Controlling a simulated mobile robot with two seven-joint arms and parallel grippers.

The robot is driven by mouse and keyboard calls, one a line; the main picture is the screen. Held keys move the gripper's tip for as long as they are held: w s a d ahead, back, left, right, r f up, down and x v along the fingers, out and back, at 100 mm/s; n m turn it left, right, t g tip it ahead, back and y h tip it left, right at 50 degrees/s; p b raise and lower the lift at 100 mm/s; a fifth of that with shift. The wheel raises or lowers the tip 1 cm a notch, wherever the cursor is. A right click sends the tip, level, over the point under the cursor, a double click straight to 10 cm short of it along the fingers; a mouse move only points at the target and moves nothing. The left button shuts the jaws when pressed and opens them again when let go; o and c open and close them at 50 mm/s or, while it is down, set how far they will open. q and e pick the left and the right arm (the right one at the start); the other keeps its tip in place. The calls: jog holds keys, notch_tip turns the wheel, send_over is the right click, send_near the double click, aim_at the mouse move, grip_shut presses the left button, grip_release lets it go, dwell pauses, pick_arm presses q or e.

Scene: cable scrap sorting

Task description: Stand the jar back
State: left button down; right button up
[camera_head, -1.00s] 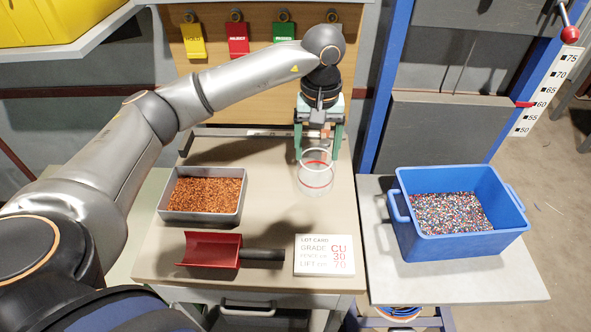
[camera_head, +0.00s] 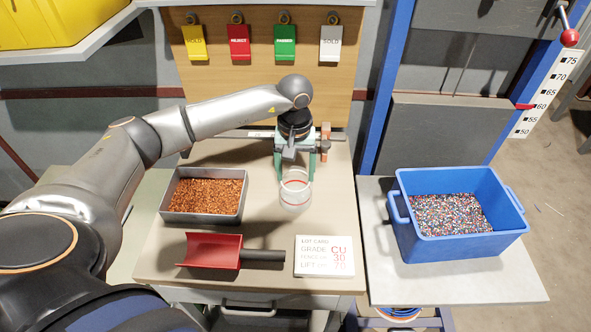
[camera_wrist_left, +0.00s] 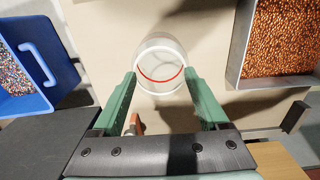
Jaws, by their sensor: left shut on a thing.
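The jar (camera_head: 295,196) is clear, with a red line around it, and looks upright over the bench, right of the copper tray. My left gripper (camera_head: 295,175) points down and is shut on the jar from its far side. In the left wrist view the jar (camera_wrist_left: 160,60) sits between the two green fingers (camera_wrist_left: 160,74), and its open rim and red line show. Whether the jar's base touches the bench is hard to tell. My right gripper is not in view.
A grey tray of copper granules (camera_head: 242,212) is left of the jar. A red scoop (camera_head: 212,250) and a lot card (camera_head: 323,256) lie in front. A rail with an orange block (camera_head: 326,140) is behind. A blue crate (camera_head: 405,232) stands on the right table.

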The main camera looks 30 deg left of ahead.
pick_arm(q)
jog(key=shift+f, duration=0.15)
grip_release()
notch_tip(320, 180, up, 12)
jog(key=shift+r, duration=0.2)
dwell(0.3)
